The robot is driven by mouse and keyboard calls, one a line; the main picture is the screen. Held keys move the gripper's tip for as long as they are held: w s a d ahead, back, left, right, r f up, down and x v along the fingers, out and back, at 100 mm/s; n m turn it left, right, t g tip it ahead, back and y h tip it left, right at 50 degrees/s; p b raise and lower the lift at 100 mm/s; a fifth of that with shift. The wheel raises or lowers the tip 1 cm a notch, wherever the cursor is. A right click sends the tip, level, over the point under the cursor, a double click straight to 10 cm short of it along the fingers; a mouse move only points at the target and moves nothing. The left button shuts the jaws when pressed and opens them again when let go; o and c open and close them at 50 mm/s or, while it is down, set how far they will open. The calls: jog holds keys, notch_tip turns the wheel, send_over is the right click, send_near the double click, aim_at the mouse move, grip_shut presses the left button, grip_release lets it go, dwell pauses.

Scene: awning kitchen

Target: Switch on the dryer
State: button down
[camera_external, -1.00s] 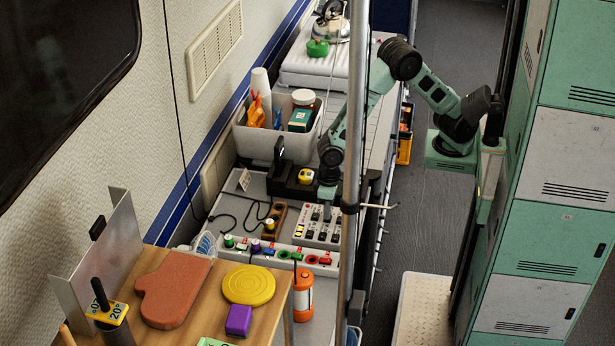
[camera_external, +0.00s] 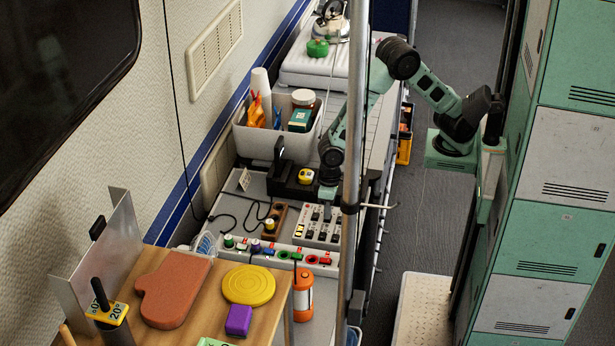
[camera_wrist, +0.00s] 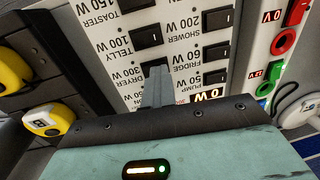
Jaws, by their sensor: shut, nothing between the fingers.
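The switch panel (camera_external: 320,236) lies on the grey counter, and its labelled rows of black rocker switches fill the wrist view (camera_wrist: 190,10). In the external view my gripper (camera_external: 327,207) points down at the panel, partly beside the metal pole.
A metal pole (camera_external: 352,150) stands close to the arm. A strip with coloured sockets (camera_external: 270,249) lies in front of the panel. A black charger block (camera_external: 290,184) and a wooden block (camera_external: 278,219) stand beside it. A grey bin (camera_external: 262,140) is behind.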

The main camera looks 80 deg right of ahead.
jog(key=shift+d, duration=0.55)
jog(key=shift+r+p, duration=0.4)
notch_tip(320, 180, up, 13)
jog(key=d+p, duration=0.1)
jog(key=p, duration=0.1)
jog(key=shift+d, duration=0.3)
jog(key=b, duration=0.2)
jog(key=a+b, duration=0.1)
jog(key=shift+a+r+b, duration=0.2)
jog(key=shift+a+b, duration=0.1)
jog(key=shift+b, duration=0.05)
